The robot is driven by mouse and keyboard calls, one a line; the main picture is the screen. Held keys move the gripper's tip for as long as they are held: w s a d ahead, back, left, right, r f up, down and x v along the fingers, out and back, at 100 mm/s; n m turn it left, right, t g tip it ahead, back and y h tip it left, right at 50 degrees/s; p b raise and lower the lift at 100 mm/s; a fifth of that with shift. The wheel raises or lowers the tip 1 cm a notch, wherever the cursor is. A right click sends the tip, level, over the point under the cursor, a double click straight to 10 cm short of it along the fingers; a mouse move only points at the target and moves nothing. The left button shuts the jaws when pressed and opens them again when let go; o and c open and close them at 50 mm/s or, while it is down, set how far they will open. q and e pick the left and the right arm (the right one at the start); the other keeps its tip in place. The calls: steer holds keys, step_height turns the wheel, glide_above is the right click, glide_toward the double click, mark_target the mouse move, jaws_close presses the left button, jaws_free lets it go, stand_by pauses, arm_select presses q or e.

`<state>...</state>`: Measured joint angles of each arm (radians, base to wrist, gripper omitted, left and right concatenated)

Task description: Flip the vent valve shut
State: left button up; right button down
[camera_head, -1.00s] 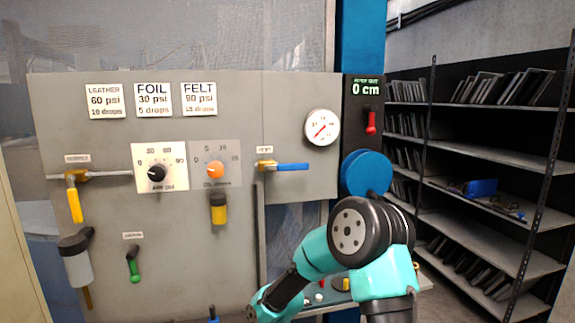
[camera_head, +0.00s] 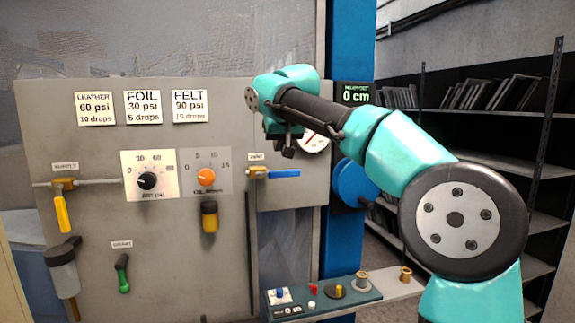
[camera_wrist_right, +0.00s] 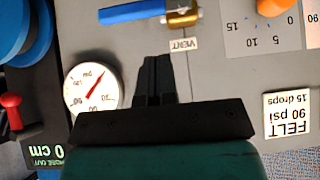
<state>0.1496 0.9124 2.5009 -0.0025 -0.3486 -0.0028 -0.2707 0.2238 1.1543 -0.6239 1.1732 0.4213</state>
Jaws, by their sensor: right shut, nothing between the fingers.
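The vent valve has a brass body (camera_head: 257,172) under a VENT label, with a blue lever (camera_head: 285,174) lying level and pointing right. The right wrist view shows the panel upside down, with the blue lever (camera_wrist_right: 132,11) and brass body (camera_wrist_right: 181,14) at the top edge, partly cut off. My right gripper (camera_head: 288,151) is in front of the panel just above the lever, beside the gauge. In the right wrist view its fingers (camera_wrist_right: 158,62) are together and empty, pointing toward the valve, apart from it. My left gripper is out of view.
Two dials, with black (camera_head: 147,181) and orange (camera_head: 206,177) knobs, sit left of the valve. A yellow supply lever (camera_head: 62,214) hangs further left.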

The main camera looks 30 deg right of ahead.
steer(key=s+d+r, duration=0.2)
steer(key=d+r, duration=0.1)
steer(key=r, duration=0.1)
steer(key=shift+s+d+r+m+t+h, duration=0.2)
steer(key=shift+s+m+t+h, duration=0.1)
steer(key=shift+s+m+h, duration=0.1)
glide_above(284, 174)
steer(key=s, duration=0.1)
step_height(284, 174, down, 7)
steer(key=shift+d+f, duration=0.15)
steer(key=shift+f, duration=0.9)
steer(key=shift+d+f, duration=0.15)
steer(key=shift+f, duration=0.9)
steer(key=shift+f, duration=0.15)
